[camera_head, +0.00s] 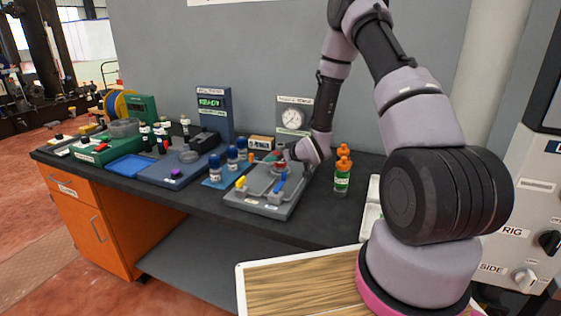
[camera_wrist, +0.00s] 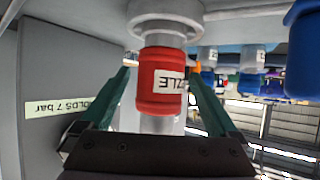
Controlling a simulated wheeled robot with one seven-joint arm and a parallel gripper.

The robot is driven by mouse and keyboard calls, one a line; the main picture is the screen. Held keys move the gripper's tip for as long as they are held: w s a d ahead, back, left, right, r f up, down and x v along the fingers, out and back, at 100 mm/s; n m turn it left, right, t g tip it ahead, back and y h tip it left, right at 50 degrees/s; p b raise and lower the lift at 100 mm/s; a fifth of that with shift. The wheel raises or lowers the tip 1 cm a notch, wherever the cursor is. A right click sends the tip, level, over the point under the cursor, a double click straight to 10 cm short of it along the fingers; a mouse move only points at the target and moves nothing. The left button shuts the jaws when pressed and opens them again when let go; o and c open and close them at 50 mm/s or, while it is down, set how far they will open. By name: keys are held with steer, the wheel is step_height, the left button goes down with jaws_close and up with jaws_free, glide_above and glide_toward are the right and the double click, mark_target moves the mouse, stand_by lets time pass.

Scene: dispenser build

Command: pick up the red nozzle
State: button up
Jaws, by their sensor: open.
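The red nozzle (camera_wrist: 160,82) is a short ribbed red cylinder with a white label whose visible letters end in "ZZLE". In the wrist view, which appears upside down, it sits on a pale round fitting. My gripper (camera_wrist: 159,74) is open, with one green finger on each side of the nozzle. Whether either finger touches it I cannot tell. In the head view, the nozzle (camera_head: 280,164) is a small red spot on the grey fixture plate (camera_head: 252,204), partly hidden by my gripper (camera_head: 286,156).
A yellow lever (camera_head: 240,183) and a blue lever (camera_head: 281,182) stand on the plate. An orange-capped bottle (camera_head: 342,170) stands right of it, and blue-capped bottles (camera_head: 215,166) stand left. A pressure gauge (camera_head: 292,118) stands behind. The bench's front edge is clear.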

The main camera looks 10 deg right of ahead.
steer(key=shift+x, duration=1.25)
jaws_close()
steer(key=shift+r, duration=0.2)
